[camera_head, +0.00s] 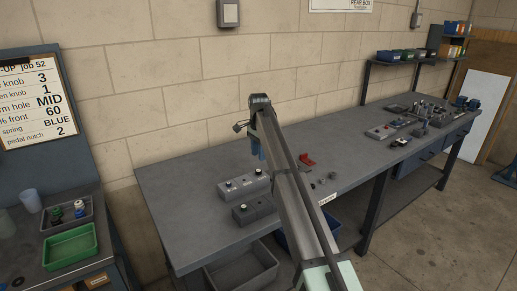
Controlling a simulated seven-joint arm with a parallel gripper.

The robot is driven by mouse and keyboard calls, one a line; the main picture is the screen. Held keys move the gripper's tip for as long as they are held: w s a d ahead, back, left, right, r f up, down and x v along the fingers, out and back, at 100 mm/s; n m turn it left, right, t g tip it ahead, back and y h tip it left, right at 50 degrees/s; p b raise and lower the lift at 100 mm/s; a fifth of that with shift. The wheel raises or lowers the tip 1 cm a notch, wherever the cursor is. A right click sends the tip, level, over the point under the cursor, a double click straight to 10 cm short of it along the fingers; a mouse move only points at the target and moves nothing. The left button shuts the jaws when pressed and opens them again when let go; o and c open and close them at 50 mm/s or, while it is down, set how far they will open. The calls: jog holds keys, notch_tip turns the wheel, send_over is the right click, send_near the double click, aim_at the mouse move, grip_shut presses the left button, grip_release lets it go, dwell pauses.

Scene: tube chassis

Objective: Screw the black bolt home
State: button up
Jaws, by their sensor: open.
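My arm reaches out over the grey workbench (190,207), and its far end bends down. My gripper (257,151) shows only in part as small blue pieces below the wrist, left of the arm link. It is open, and I see nothing held in it. It appears to be above the bench, behind two grey blocks. The lighter block (243,187) has small dark and pale fittings on top. The darker block (254,210) in front of it also has small fittings. I cannot tell which small dark part, if any, is the black bolt. My arm hides part of the bench.
A red part (306,160) and small dark pieces lie right of my arm. Tools and bins crowd the bench's far right. A green tray (70,248) and a grey tray with small bottles stand at left. The bench's left end is clear. The wall is close behind.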

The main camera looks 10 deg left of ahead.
aim_at(259, 170)
jog(key=shift+f, duration=3.75)
jog(key=n, duration=0.7)
jog(key=shift+n, duration=0.4)
jog(key=n, duration=0.6)
jog(key=shift+n, duration=0.3)
jog(key=n, duration=0.4)
jog(key=shift+n, duration=0.3)
jog(key=n, duration=0.5)
